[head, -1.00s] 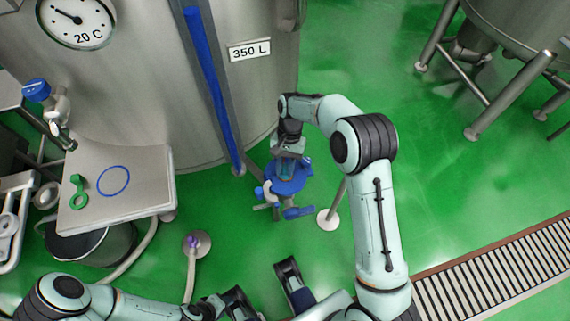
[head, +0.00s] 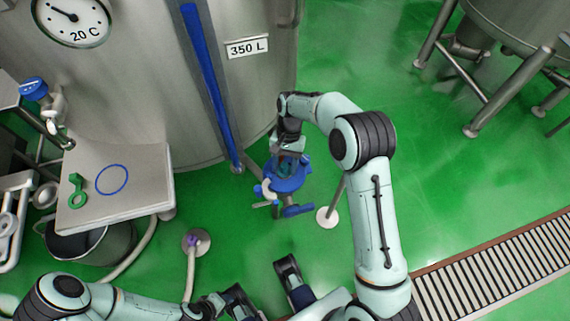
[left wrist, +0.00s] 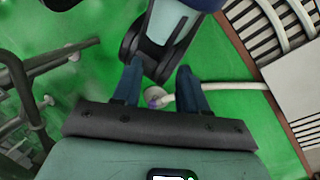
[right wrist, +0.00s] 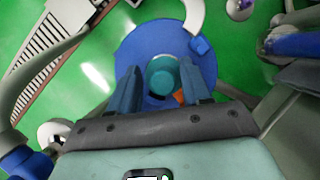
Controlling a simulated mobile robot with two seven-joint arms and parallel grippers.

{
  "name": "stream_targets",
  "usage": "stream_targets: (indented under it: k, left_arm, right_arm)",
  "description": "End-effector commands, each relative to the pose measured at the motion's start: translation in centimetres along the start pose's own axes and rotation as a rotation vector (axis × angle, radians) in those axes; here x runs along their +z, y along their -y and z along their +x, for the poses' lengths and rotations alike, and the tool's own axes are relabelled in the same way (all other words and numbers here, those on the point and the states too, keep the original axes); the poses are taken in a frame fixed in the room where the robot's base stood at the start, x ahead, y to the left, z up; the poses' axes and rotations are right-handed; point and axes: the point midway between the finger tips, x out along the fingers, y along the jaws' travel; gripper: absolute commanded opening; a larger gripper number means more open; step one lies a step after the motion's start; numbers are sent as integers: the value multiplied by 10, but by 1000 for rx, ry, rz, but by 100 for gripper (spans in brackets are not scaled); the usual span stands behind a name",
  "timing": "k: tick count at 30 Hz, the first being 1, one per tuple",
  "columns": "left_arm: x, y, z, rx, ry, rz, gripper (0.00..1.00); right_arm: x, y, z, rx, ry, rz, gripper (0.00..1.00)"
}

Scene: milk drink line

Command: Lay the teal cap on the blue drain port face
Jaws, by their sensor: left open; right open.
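The teal cap (right wrist: 163,76) shows in the right wrist view as a round disc over the middle of the blue drain port face (right wrist: 137,50). It looks to lie on the face, inside the rim. My right gripper (right wrist: 163,88) is open, with one finger on each side of the cap. In the head view, the right gripper (head: 288,161) is just above the blue port (head: 290,184) and hides much of the cap. My left gripper (left wrist: 160,78) is open and empty in the left wrist view, over green floor.
The steel tank (head: 130,90) stands behind the port. A steel side table (head: 140,195) at left bears a green clamp-like part (head: 77,192) and a blue ring mark. A hose end (head: 194,242) rests on the floor. Green floor is clear at right, before the drain grate (head: 490,285).

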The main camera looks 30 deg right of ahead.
Motion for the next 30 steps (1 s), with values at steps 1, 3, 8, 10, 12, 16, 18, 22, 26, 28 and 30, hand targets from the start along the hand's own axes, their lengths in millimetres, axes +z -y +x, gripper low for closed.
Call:
stream_targets:
  k: [1,3,8,10,12,16,18,22,26,28,30]
  left_arm:
    - [0,0,0,0,0,0,43]
    - [0,0,0,0,0,0,43]
    - [-4,0,0,0,-11,0,43]
    - [-1,-1,-2,0,-4,0,43]
    - [3,-2,-5,1,8,1,43]
    - [13,-4,-12,2,36,3,43]
    - [18,-6,-15,2,50,5,43]
    - [25,-7,-21,2,69,6,43]
    - [26,-7,-24,1,73,5,43]
    - [27,-7,-25,0,76,4,43]
    - [27,-7,-26,0,77,4,43]
  right_arm:
    - [0,4,0,-8,-3,-4,55]
    - [1,4,0,-9,-3,-5,55]
    - [1,5,-2,-11,-5,-5,55]
    - [0,6,-12,-13,-7,-6,55]
    - [0,6,-24,-14,-9,-6,55]
    - [0,4,-54,-11,-8,-4,55]
    - [0,3,-70,-9,-7,-3,55]
    - [0,1,-98,-7,-5,-2,55]
    - [0,0,-119,-4,-4,-1,55]
    - [0,0,-126,-4,-3,-1,55]
    - [0,0,-131,-3,-2,-1,55]
